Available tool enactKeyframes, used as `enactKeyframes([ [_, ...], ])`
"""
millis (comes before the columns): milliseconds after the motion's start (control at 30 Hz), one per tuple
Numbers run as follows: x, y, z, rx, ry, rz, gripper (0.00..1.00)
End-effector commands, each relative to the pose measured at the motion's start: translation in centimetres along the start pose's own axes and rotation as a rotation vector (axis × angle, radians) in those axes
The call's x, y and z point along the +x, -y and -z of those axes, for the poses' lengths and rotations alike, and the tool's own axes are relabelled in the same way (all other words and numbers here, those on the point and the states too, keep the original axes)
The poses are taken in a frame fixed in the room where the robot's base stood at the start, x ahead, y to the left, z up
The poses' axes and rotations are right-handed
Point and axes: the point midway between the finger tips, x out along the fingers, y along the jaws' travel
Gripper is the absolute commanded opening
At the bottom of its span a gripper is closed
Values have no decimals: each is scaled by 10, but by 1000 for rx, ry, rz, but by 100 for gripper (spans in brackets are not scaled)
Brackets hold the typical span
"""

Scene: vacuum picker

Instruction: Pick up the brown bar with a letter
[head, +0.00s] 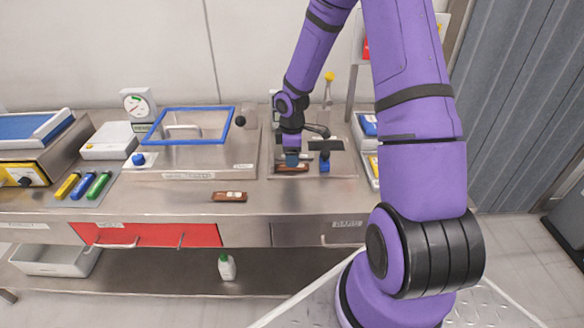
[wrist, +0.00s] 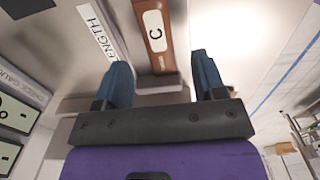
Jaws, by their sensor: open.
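A brown bar (wrist: 160,60) with a white label reading "C" lies ahead of my gripper in the wrist view, lined up with the gap between the fingers. In the head view this bar (head: 288,169) is partly hidden by the gripper, on the metal panel at centre right. My gripper (head: 308,162) is open, with its blue fingers low over the panel; it also shows in the wrist view (wrist: 162,72). I cannot tell whether the fingers touch the bar. A second brown bar (head: 230,196) with a white label lies near the bench's front edge; its letter is too small to read.
A dial gauge (head: 138,103), a white scale (head: 108,141) and coloured tubes (head: 83,185) are farther left. Trays (head: 370,158) stand right of the panel. The bench front is mostly clear.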

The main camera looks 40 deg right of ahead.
Motion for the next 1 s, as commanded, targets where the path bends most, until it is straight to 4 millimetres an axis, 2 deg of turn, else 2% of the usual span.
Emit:
enactKeyframes([
  [200, 30, -1, 0, -1, 0, 2, 64],
  [533, 38, -1, -1, 1, 0, -1, 64],
  [567, 37, -1, -1, 1, 0, -1, 62],
  [700, 37, -1, -1, 1, 0, -1, 29],
  [800, 37, -1, -1, 1, 0, -1, 10],
  [867, 37, -1, -1, 1, 0, -1, 6],
  [1000, 37, -1, -1, 1, 0, -1, 6],
])
